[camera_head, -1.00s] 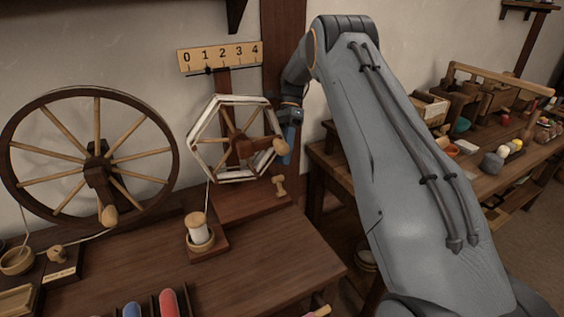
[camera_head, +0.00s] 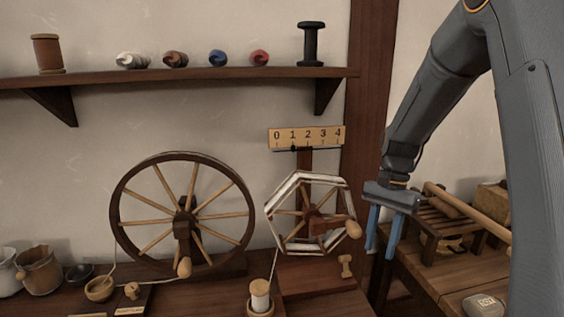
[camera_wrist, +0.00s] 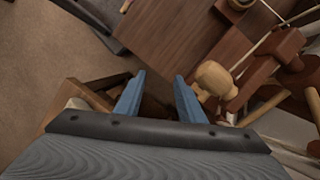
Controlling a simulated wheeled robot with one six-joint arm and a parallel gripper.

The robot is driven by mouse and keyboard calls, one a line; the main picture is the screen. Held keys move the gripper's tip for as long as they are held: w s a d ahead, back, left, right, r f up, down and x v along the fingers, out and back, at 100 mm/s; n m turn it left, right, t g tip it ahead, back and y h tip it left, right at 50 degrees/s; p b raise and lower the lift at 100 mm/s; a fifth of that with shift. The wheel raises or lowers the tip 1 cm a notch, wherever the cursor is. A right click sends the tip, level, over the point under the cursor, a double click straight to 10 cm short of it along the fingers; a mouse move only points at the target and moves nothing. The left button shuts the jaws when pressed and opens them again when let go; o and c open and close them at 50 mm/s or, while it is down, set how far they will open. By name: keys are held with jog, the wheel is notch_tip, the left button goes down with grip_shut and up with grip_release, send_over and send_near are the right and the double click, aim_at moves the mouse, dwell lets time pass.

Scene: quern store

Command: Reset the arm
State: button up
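My gripper (camera_head: 384,232) hangs at the lower end of my grey arm, with its two blue fingers pointing down. It is open, with nothing between the fingers. It is to the right of the hexagonal yarn winder (camera_head: 290,240), apart from its wooden crank knob (camera_head: 353,229). In the wrist view my gripper's fingers (camera_wrist: 158,85) stand apart, with the table's edge and floor beyond them. A pale wooden knob (camera_wrist: 213,78) is close to the right finger in that picture.
A spoked wheel (camera_head: 184,214) stands left of the winder. A number scale (camera_head: 306,137) is above the winder. A wall shelf (camera_head: 190,76) carries spools. A spool of white thread (camera_head: 260,295) stands in front. A second table (camera_head: 408,262) with a wooden rack is at the right.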

jog(key=s+a+n+t, duration=0.1)
jog(key=s+n, duration=0.3)
jog(key=s, duration=0.5)
jog(key=s+a+n+t+h, duration=0.1)
jog(key=s+a+n, duration=0.3)
jog(key=s, duration=0.6)
jog(key=shift+s+f+n+t+h+p, duration=0.3)
jog(key=shift+f+n+p, duration=0.15)
jog(key=shift+n, duration=0.35)
